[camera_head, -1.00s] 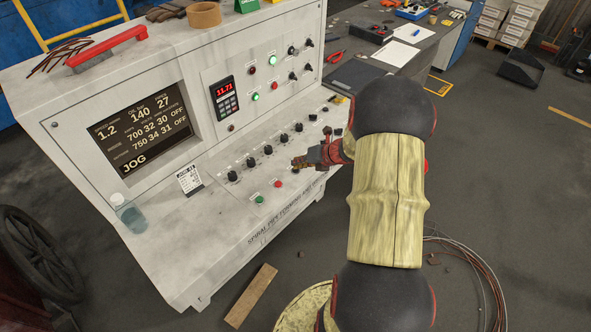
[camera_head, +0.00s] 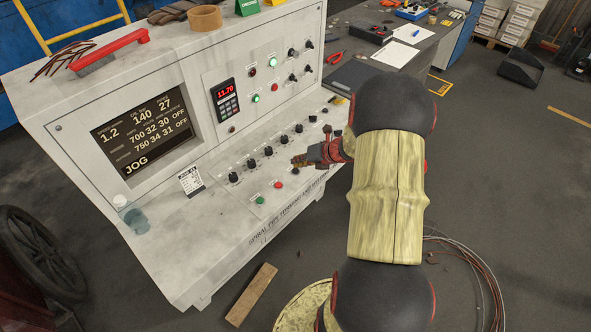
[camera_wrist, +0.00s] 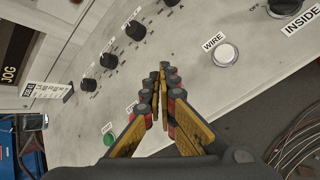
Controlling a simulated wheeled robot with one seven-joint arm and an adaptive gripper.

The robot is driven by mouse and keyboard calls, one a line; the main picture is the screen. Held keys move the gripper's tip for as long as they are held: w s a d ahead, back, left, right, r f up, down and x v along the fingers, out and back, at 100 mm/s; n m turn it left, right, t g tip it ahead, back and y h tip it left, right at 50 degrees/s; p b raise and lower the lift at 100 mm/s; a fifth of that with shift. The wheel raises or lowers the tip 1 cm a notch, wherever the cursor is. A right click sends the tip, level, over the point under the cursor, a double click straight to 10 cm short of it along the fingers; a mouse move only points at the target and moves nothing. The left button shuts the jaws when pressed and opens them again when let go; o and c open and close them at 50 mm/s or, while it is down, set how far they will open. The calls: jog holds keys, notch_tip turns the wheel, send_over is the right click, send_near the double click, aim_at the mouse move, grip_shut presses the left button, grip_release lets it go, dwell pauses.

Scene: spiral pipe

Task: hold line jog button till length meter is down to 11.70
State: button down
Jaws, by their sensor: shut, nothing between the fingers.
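The length meter (camera_head: 226,91), with red digits above a keypad on the console, reads 11.70. The console screen (camera_head: 143,130) shows JOG. My gripper (camera_head: 298,162) is over the sloping control panel, right of a red button (camera_head: 279,185) and a green button (camera_head: 260,200). In the wrist view my gripper (camera_wrist: 163,74) has its fingertips together with nothing between them. The line jog button cannot be picked out; the fingers may hide it. Whether the fingertips touch the panel is unclear.
A row of black knobs (camera_head: 267,151) runs behind my gripper. A white button labelled WIRE (camera_wrist: 225,53) is to the right in the wrist view. A bottle (camera_head: 131,214) and a small card (camera_head: 190,180) are on the panel's left side.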

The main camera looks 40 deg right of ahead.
jog(key=shift+r, duration=0.1)
notch_tip(320, 180, up, 5)
jog(key=p, duration=0.4)
jog(key=shift+p, duration=0.4)
dwell(2.4)
